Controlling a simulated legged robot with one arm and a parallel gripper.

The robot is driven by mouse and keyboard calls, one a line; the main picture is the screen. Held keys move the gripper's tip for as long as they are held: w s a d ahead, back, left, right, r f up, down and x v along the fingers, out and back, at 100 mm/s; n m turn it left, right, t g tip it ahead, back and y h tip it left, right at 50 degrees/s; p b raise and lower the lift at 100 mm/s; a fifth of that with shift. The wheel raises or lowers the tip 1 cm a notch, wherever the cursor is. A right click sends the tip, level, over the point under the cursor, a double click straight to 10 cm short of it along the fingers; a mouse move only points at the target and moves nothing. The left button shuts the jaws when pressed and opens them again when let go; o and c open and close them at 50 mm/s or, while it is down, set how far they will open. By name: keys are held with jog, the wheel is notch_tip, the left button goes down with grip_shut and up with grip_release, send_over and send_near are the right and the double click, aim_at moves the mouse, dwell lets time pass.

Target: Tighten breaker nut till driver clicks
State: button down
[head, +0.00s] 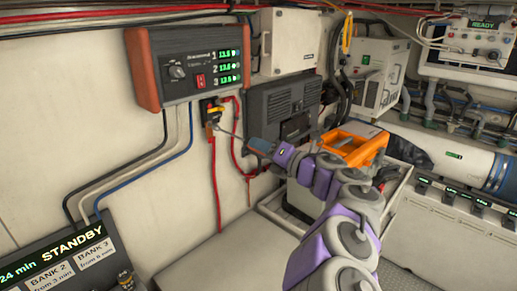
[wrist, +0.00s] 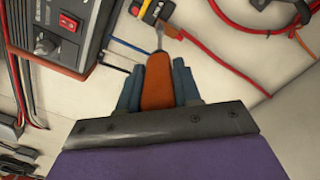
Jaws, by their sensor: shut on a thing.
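My gripper (head: 260,146) is shut on the driver, whose orange handle (wrist: 157,82) sits between the two blue-grey fingers in the wrist view. Its thin metal shaft (head: 231,134) points left and slightly up to the breaker in the head view. The breaker (head: 211,112) is a small black block with a yellow part, on the wall below the orange-ended charger panel. It also shows at the top of the wrist view (wrist: 152,10). The shaft's tip is at the breaker's lower edge, near the red cable end. The nut is too small to make out, and I cannot tell whether the tip is seated on it.
The charger panel (head: 203,66) juts out just above the breaker. Red cables (head: 214,180) hang below it. A dark grey box (head: 285,108) is on the wall to the right, with an orange-topped toolbox (head: 353,143) lower right. The standby panel (head: 62,252) is at lower left.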

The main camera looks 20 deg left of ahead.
jog(key=shift+b+v, duration=0.4)
jog(key=shift+v, duration=1.45)
